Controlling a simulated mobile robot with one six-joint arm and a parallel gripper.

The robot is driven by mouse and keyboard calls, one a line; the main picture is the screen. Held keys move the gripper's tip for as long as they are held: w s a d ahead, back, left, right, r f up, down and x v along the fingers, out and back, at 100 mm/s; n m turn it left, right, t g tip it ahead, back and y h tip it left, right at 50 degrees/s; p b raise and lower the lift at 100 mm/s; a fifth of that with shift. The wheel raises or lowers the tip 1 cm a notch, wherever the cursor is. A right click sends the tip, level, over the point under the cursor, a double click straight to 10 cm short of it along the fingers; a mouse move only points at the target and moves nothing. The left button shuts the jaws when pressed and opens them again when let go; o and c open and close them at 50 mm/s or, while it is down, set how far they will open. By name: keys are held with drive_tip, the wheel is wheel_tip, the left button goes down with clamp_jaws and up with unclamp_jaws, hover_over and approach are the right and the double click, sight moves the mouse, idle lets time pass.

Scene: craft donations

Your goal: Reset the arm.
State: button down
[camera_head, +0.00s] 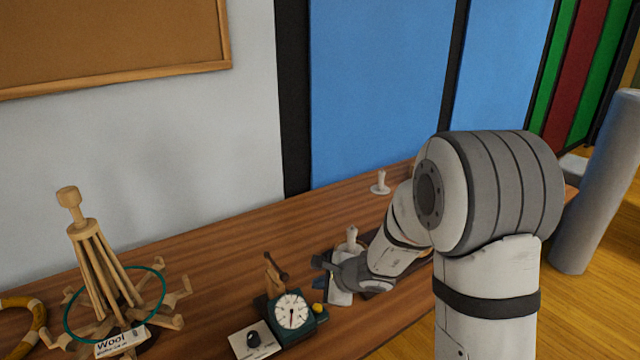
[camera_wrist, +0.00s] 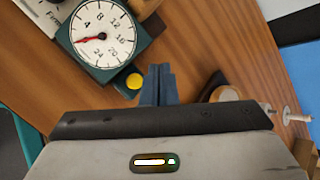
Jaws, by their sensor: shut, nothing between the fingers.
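My gripper (camera_head: 322,264) is at the end of my arm, low over the wooden table (camera_head: 222,257). In the wrist view the fingers of my gripper (camera_wrist: 159,84) are together with nothing between them. In the head view a green dial device (camera_head: 293,312) with a white face and a yellow knob stands just left of my gripper. The dial device also shows at the top left of the wrist view (camera_wrist: 97,35). A pale post on a base (camera_head: 351,240) stands close behind my gripper, and its lower part is partly hidden by my gripper and wrist.
A wooden yarn stand (camera_head: 92,262) with a green ring and a "Wool" label stands at the left. A white card with a black knob (camera_head: 252,340) lies beside the dial device. A small white peg (camera_head: 380,183) stands at the back. The table between the yarn stand and the back wall is clear.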

drive_tip(key=s+d+r+n+g, duration=0.2)
drive_tip(key=s+r+n+g, duration=0.1)
drive_tip(key=s+r+n, duration=0.7)
drive_tip(key=s+d+r+n+h+p, duration=0.1)
drive_tip(key=s+d+r+n+h, duration=0.1)
drive_tip(key=s+d, duration=0.4)
drive_tip(key=s+d+r+n+h, duration=0.2)
drive_tip(key=s+d+n+h, duration=0.2)
drive_tip(key=s+d, duration=0.3)
drive_tip(key=shift+s+r+n+g+h+p, duration=0.15)
drive_tip(key=shift+s+n+g+h+p, duration=0.2)
drive_tip(key=shift+s+n, duration=0.55)
drive_tip(key=shift+s+d, duration=0.1)
drive_tip(key=shift+s, duration=0.05)
